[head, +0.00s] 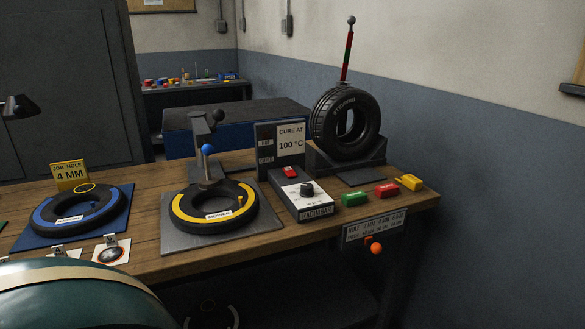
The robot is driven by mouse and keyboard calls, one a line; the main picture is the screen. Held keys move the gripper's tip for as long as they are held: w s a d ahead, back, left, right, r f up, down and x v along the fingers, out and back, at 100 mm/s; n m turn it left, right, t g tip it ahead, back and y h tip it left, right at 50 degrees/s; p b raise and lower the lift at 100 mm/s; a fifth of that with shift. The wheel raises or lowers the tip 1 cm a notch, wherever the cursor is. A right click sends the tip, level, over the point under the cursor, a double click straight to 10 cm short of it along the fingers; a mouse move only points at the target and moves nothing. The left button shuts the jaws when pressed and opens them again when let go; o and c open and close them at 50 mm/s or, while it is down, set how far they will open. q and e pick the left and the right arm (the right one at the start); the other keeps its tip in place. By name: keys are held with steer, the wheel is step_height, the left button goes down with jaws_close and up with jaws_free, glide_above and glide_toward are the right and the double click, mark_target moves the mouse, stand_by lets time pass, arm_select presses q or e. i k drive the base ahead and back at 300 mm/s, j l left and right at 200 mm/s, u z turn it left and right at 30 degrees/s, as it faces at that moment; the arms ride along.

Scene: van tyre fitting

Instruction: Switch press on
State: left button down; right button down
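A dark control box (317,213) with a white top panel stands on the wooden bench, right of centre. A red switch (290,172) sits at the back of its top, and I cannot tell whether it is on or off. A black knob (307,189) is in front of the switch. Left of the box is the press (199,172), an upright metal frame with a blue ball and a dark ball. A small tyre with a yellow ring (184,212) lies flat on the press's grey base plate (180,240). Neither gripper is in view.
A "CURE AT 100 °C" sign (291,138) stands behind the box. Green (354,198), red (387,190) and yellow (410,182) blocks lie to its right. A large tyre (326,128) stands behind them. A blue-ringed tyre (62,224) lies left. A green rounded shape fills the lower left.

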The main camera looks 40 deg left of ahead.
mark_target(289, 171)
steer(key=i+l, duration=0.1)
steer(key=i, duration=0.4)
steer(key=i+l, duration=0.15)
steer(key=i, duration=0.3)
steer(key=u, duration=2.55)
